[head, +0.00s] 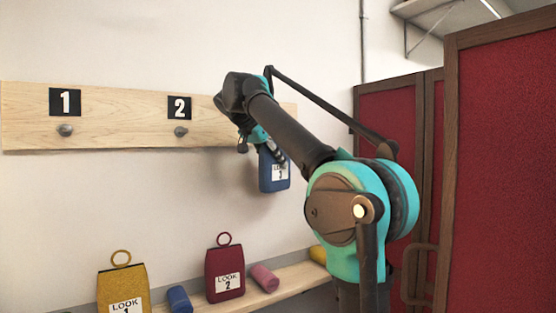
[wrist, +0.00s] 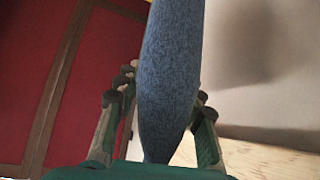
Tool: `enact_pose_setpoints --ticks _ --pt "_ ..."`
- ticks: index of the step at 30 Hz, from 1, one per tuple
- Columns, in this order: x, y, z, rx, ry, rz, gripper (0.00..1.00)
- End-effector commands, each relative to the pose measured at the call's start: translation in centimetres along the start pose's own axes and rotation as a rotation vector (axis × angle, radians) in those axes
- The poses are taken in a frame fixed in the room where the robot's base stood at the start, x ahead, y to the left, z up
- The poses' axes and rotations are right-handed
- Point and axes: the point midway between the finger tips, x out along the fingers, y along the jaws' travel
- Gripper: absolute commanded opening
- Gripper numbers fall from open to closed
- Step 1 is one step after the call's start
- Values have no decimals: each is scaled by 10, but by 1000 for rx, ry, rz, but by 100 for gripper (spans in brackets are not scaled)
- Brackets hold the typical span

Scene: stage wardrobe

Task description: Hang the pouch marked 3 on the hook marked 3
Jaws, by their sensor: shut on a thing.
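The blue pouch (head: 274,180) with a white label reading LOOK 3 hangs below my gripper (head: 262,143) in the head view, in front of the wall and just below the hook board (head: 120,98). My gripper is shut on its upper end. In the wrist view the pouch (wrist: 170,75) fills the middle, between the fingers of my gripper (wrist: 158,115). The pouch's ring cannot be made out. The hook marked 3 and its number plate are not visible; my arm covers the board's right part.
Hook 1 (head: 65,130) and hook 2 (head: 181,132) are empty. Below, a shelf (head: 290,281) bears a yellow pouch (head: 122,284), a red pouch (head: 224,268), and blue (head: 179,299), pink (head: 264,278) and yellow rolls (head: 318,254). Red panels (head: 500,150) stand at right.

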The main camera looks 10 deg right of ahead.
Motion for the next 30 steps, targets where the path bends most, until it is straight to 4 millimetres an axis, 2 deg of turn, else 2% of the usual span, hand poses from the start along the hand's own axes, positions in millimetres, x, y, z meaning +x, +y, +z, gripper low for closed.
enact_pose_setpoints --ticks 15,30 --pt "8 -26 -1 0 0 0 4" --pt "14 -32 2 0 0 0 4"
